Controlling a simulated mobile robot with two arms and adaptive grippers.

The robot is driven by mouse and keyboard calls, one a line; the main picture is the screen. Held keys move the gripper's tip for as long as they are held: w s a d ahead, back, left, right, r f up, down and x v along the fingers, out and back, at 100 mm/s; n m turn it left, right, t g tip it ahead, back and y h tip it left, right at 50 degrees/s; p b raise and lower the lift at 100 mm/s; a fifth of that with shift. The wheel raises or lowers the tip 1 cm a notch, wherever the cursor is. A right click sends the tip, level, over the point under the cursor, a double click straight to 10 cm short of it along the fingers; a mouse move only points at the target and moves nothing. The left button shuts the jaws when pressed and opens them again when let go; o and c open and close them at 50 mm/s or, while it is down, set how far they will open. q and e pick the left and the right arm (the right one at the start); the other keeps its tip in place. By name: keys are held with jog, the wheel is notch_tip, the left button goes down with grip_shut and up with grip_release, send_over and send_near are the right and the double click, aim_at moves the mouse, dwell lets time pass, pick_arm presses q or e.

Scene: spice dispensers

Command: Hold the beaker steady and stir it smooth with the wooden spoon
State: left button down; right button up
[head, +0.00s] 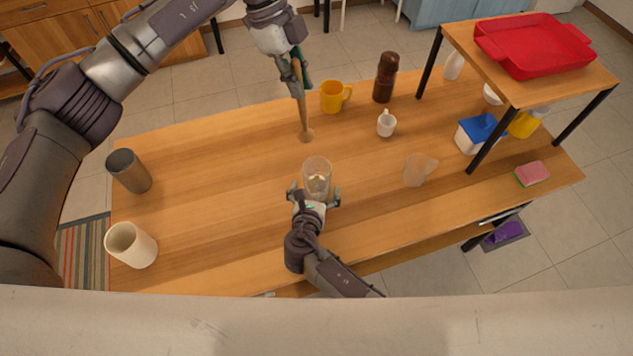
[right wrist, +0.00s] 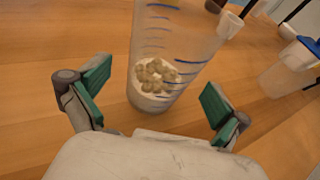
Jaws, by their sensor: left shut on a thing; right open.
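The clear beaker (head: 317,177) stands upright on the table in front of my right gripper (head: 314,196). In the right wrist view the beaker (right wrist: 165,55) has blue marks and holds white stuff with several tan lumps at the bottom. My right gripper (right wrist: 155,100) is open, its green-padded fingers spread on either side of the beaker's near side, not visibly touching it. My left gripper (head: 299,75) is shut on the wooden spoon (head: 303,110), which hangs bowl down, up and behind the beaker in the head view.
A raised shelf (head: 505,92) bears a red tray (head: 533,45). A grey cup (head: 129,171) and cream cup (head: 131,245) stand left.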

aim_at(316, 169)
jog(key=shift+x, duration=1.45)
jog(key=c, duration=1.3)
